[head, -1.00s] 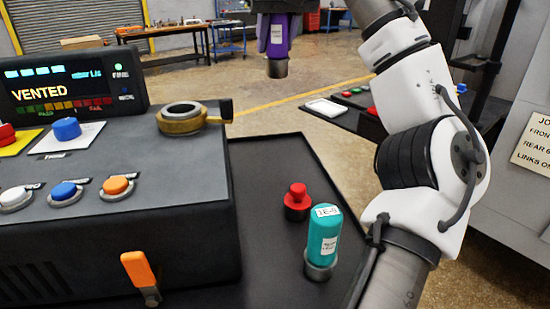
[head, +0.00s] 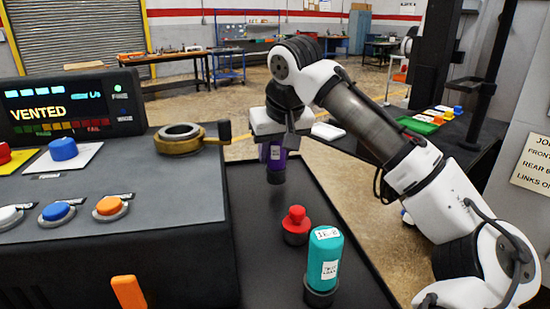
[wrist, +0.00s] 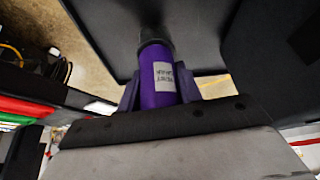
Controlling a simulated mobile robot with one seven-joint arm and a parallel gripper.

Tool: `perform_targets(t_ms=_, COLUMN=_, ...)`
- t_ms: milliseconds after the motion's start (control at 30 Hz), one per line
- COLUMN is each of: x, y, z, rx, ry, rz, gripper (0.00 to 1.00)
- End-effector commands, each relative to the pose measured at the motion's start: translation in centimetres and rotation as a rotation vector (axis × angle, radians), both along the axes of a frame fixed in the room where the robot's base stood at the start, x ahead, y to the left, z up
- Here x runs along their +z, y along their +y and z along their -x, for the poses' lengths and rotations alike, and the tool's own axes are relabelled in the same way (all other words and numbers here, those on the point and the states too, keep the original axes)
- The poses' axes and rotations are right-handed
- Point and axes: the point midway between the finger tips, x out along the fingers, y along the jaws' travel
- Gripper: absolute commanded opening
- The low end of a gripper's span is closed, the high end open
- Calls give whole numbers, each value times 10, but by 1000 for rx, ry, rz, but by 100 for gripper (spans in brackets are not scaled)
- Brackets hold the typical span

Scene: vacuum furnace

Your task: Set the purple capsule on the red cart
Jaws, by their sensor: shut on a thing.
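The purple capsule (head: 264,152) hangs upright below my gripper (head: 275,140), with a white label and a dark lower end. In the head view it is over the far part of the black surface beside the console; I cannot tell whether its lower end touches. The wrist view also shows the capsule (wrist: 155,97) between the two fingers, which are shut on it. I cannot make out a red cart for certain in either current view. A red strip (wrist: 28,108) shows at the left of the wrist view, but I cannot tell what it belongs to.
A teal capsule (head: 325,262) and a red-topped piece (head: 296,222) stand on the black surface (head: 262,265) nearer me. The console (head: 110,205) with buttons and a brass ring (head: 180,139) is on the left. A side bench (head: 462,150) with a green tray is right.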

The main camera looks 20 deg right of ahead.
Motion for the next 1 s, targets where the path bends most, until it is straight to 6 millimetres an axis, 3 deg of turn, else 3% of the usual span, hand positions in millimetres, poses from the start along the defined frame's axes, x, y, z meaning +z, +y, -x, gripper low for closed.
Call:
perform_targets(t_ms=100, x=-16, y=0, z=0, rx=-1, ry=0, rz=0, gripper=4)
perform_targets(t_ms=467, x=-21, y=0, z=0, rx=1, ry=-1, rz=-3, gripper=4)
perform_targets(t_ms=500, x=-20, y=0, z=0, rx=0, ry=0, rz=-1, gripper=39)
perform_targets(t_ms=633, x=-20, y=0, z=0, rx=0, ry=0, rz=-1, gripper=56)
perform_targets(t_ms=1000, x=-15, y=0, z=0, rx=-1, ry=0, rz=1, gripper=57)
